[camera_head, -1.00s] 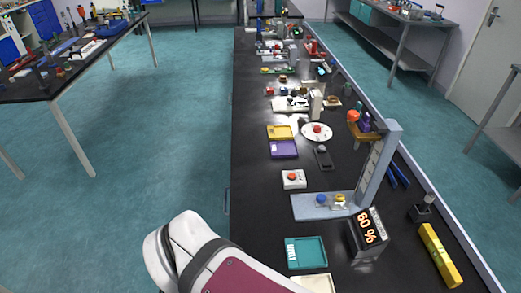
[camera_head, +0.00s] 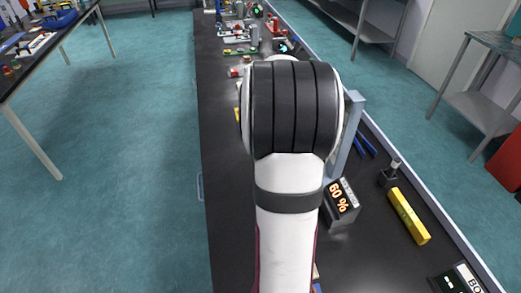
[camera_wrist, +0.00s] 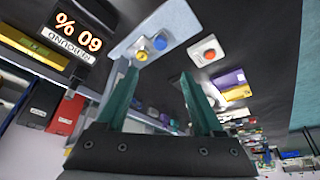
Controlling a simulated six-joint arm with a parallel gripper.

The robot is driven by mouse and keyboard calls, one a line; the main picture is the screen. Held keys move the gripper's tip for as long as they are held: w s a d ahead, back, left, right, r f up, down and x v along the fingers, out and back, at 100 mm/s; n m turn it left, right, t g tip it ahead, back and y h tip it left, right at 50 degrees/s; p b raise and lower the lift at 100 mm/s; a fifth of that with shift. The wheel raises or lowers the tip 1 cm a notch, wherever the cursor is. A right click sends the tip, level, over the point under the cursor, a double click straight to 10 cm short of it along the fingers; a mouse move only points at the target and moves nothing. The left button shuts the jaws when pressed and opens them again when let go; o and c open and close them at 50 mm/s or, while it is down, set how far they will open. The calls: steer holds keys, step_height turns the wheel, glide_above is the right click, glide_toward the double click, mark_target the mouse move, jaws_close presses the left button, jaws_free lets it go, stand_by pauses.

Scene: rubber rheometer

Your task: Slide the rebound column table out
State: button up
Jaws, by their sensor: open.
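The rebound device has a pale blue-grey column (camera_head: 350,130), upright on the black bench. In the wrist view its base plate (camera_wrist: 178,17) carries a yellow knob (camera_wrist: 141,54) and a blue knob (camera_wrist: 160,41). In the camera_head view my arm hides the base plate. Which part of the column slides is not clear.
In the wrist view a white box with a red button (camera_wrist: 206,51) lies right of the plate, with a purple tray (camera_wrist: 229,79) beyond it. A yellow bar (camera_head: 409,216) and a small black stand (camera_head: 390,175) lie right of the display. The bench's left strip is clear.

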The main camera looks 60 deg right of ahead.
steer(key=x, duration=1.5)
steer(key=shift+a+f, duration=0.1)
steer(key=shift+f, duration=0.15)
steer(key=shift+c, duration=0.3)
jaws_close()
steer(key=shift+w, duration=0.15)
